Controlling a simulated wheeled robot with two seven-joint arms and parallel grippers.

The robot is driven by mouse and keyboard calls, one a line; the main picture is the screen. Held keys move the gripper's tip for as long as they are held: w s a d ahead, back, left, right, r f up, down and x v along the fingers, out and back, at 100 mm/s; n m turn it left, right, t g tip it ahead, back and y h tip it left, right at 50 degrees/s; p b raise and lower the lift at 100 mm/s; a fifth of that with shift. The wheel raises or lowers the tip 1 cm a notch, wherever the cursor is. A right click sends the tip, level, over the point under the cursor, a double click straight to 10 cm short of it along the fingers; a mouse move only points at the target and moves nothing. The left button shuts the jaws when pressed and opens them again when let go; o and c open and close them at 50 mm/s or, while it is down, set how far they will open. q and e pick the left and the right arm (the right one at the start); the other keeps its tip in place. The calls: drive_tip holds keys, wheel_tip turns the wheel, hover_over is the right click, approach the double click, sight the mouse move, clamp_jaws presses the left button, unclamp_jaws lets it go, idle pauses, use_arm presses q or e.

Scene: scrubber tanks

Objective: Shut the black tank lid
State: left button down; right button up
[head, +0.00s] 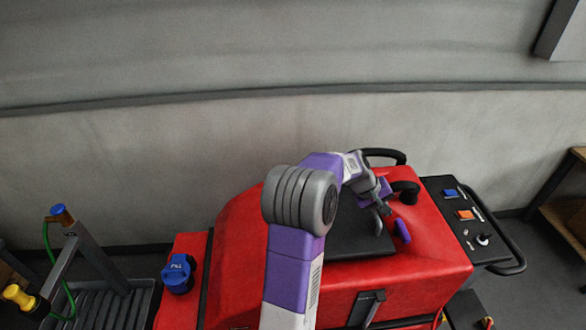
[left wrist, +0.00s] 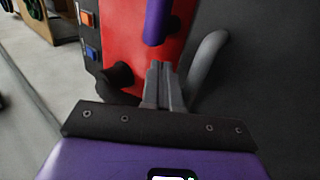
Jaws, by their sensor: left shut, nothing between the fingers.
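The black tank lid (head: 347,242) lies about flat on top of the red scrubber; whether a small gap is left under it I cannot tell. It also fills the right of the left wrist view (left wrist: 270,80). A grey curved handle (left wrist: 208,60) rises at its edge. A purple piece (head: 402,231) sits on the red body beside the lid. My left gripper (head: 384,208) is shut and empty, above the lid's right edge by the handle. Its fingers show together in the left wrist view (left wrist: 165,75). My arm hides part of the lid. My right gripper is out of view.
The red scrubber body (head: 440,258) surrounds the lid. A black elbow hose (head: 405,190) stands just behind the gripper, with a control panel (head: 465,215) to the right. A blue cap (head: 178,272) is at the left, near a cart (head: 110,308). A wall runs behind.

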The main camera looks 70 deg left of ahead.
use_arm(q)
drive_tip(key=shift+r, duration=0.1)
idle(0.3)
wheel_tip(320, 180, up, 14)
drive_tip(key=p, duration=0.3)
drive_tip(key=shift+p, duration=0.3)
